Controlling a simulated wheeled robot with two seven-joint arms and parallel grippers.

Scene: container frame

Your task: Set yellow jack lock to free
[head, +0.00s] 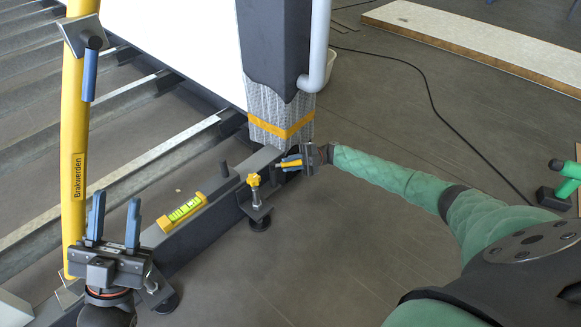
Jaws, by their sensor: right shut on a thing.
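A yellow star-shaped knob (253,180) sits on top of a threaded jack leg (257,198), which passes through a bracket on the dark frame beam to a round black foot (260,224). My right gripper (290,163) is beside the knob, to its upper right, at the base of the wrapped post. It is shut on a small yellow piece (291,164), mostly hidden by the fingers; whether this is the jack lock I cannot tell. My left gripper (114,218) is at the lower left, its blue fingers pointing up, apart and empty.
A spirit level (182,212) lies on the beam (205,221). A yellow post (74,150) with a blue handle (90,75) stands at the left. The wrapped post (281,110) rises behind my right gripper.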

